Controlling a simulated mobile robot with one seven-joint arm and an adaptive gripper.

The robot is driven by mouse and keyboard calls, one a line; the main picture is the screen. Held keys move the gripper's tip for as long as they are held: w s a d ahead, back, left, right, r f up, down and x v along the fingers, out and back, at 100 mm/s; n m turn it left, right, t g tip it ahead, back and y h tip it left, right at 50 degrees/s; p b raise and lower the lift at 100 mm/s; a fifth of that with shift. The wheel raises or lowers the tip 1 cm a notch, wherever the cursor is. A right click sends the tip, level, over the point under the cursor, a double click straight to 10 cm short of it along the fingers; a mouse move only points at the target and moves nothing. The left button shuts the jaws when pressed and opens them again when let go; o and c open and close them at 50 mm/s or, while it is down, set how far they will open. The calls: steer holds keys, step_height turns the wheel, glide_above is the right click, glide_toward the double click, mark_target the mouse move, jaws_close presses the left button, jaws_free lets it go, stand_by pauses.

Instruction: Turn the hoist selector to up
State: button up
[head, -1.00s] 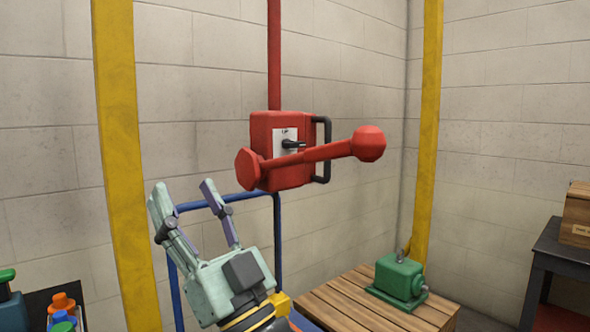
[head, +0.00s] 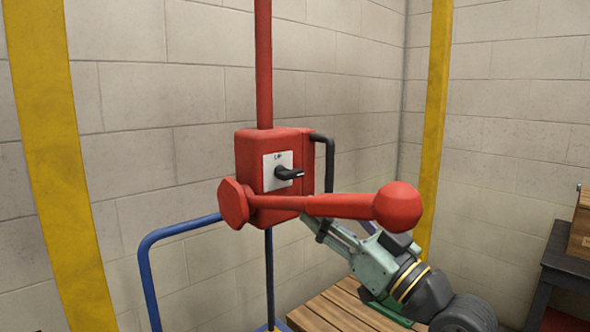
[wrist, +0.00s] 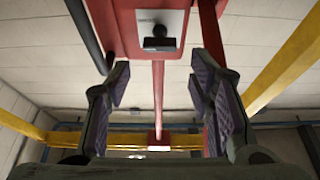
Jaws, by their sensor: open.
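The red hoist control box (head: 251,165) hangs on a red pole in the head view. Its front has a white plate (head: 270,181) with a small label at the top, too small to read surely. The black hoist selector (head: 289,173) sticks out from the plate, its handle toward the right. In the wrist view the selector (wrist: 159,43) is ahead, roughly midway between the fingers. My gripper (wrist: 160,80) is open and empty, apart from the selector. In the head view my gripper (head: 332,227) is below and right of the box, partly hidden behind the red bar.
A red bar with a round end (head: 398,206) crosses in front of the box's lower part and my fingers. A black handle (head: 328,160) is on the box's right side. A blue rail (head: 175,232), yellow posts (head: 433,120) and a wooden pallet top (head: 320,315) stand around.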

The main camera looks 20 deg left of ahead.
mark_target(295, 178)
steer(key=p+x, duration=0.2)
steer(key=x, duration=0.7)
steer(key=shift+a+p, duration=0.15)
steer(key=shift+p, duration=0.2)
steer(key=shift+c, duration=0.2)
steer(key=c, duration=0.8)
